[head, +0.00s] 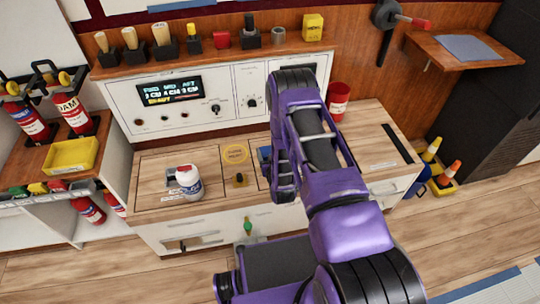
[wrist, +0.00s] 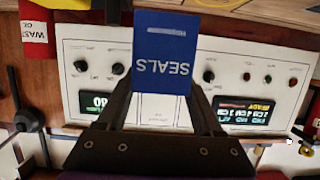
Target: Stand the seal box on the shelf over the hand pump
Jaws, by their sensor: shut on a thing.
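The seal box is a blue box (wrist: 162,52) with white "SEALS" lettering, upside down in the wrist view. My gripper (wrist: 160,98) is shut on it, a finger at each side, in front of the white control panel. In the head view a small blue patch, likely the same box (head: 264,156), shows at the left edge of my purple arm; the arm hides the rest. A small wooden wall shelf (head: 418,40) with a grey-blue mat is at the upper right. A black wall fitting with a red handle (head: 388,14), possibly the hand pump, is beside it; I cannot tell for sure.
A long ledge (head: 215,58) above the panel (head: 130,100) holds brushes and small boxes. A white jar (head: 188,182) stands on the wooden counter (head: 150,208). A red cup (head: 338,98) is right of my arm. Fire extinguishers and a yellow tray (head: 70,156) are at left.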

